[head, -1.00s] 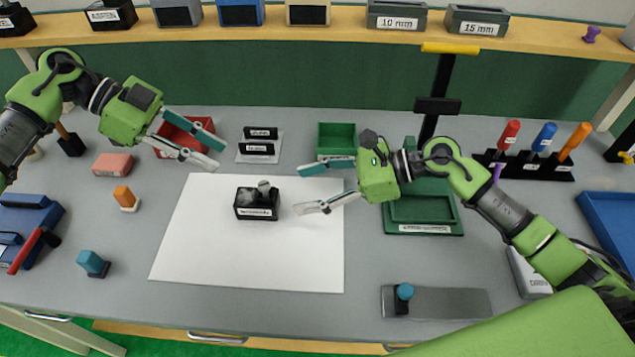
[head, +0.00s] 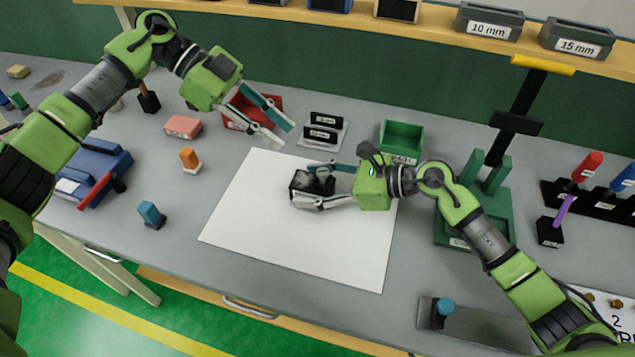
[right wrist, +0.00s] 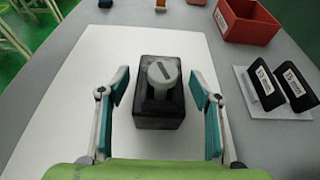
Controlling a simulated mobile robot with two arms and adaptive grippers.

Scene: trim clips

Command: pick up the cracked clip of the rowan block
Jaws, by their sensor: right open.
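A small black block (head: 299,187) sits on the white sheet (head: 270,240); its label is not readable. A grey round-topped clip (right wrist: 162,76) with a dark line across its top stands upright in the block in the right wrist view. My right gripper (right wrist: 158,90) is open, its fingers on either side of the block and clip, with visible gaps both sides. In the head view the right gripper (head: 304,183) partly covers the block and the clip. My left gripper (head: 287,136) is open and empty, raised near the red bin (head: 262,103).
Behind the sheet are a stand with black labelled pieces (head: 322,133) and a green bin (head: 402,138). A green fixture (head: 475,215) stands to the right, below my right arm. Orange (head: 189,160) and blue (head: 152,214) pieces are at left. The sheet's front is clear.

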